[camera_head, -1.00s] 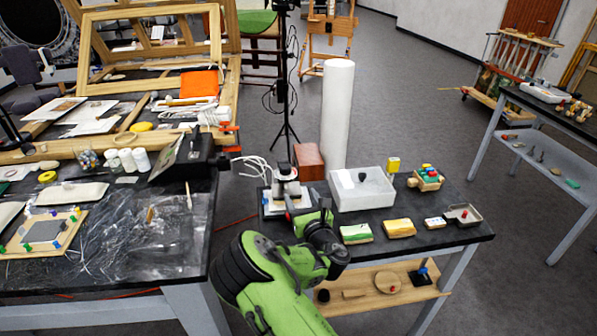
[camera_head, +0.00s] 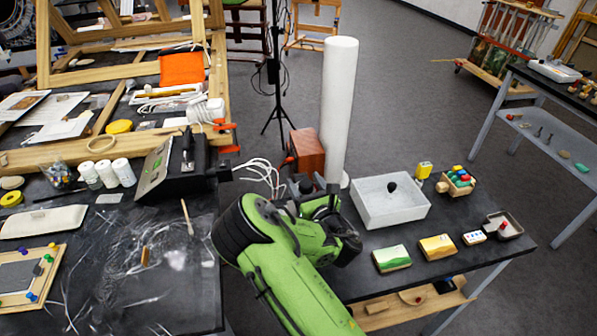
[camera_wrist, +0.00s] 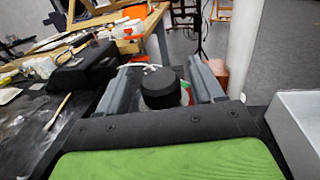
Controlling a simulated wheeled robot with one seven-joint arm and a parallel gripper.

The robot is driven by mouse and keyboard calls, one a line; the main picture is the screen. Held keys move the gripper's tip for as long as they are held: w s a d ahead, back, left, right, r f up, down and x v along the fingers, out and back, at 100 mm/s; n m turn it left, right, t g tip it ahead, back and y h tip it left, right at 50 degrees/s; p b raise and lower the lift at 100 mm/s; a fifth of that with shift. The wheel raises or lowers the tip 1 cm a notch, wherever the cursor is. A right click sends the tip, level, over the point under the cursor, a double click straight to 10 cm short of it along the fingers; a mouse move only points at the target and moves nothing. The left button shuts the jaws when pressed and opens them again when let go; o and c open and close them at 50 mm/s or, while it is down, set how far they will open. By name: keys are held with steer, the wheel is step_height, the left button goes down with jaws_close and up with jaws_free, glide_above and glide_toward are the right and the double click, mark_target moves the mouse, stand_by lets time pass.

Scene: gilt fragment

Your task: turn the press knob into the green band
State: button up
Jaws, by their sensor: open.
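The press knob (camera_wrist: 160,86), a black round cap, stands between the two grey fingers of my gripper (camera_wrist: 163,72) in the wrist view. The fingers are open, one on each side, with visible gaps to the knob. A little green and red shows just right of the knob; the green band itself cannot be made out clearly. In the head view my gripper (camera_head: 322,203) is at the left end of the right-hand table, and my green arm hides most of the press. A dark round top, likely the knob (camera_head: 305,186), shows just behind the gripper.
A white tray (camera_head: 375,215) stands right of my gripper. A white roll (camera_head: 337,110) and a red-brown box (camera_head: 307,150) stand behind it. A black box (camera_head: 190,172) with cables is on the left table. Small coloured blocks (camera_head: 392,258) lie along the front right.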

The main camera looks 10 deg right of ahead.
steer(key=shift+s+r, duration=0.15)
steer(key=shift+s, duration=0.05)
steer(key=c, duration=1)
steer(key=shift+o, duration=0.2)
steer(key=shift+w, duration=0.1)
steer(key=shift+h+b, duration=0.3)
steer(key=shift+b, duration=0.65)
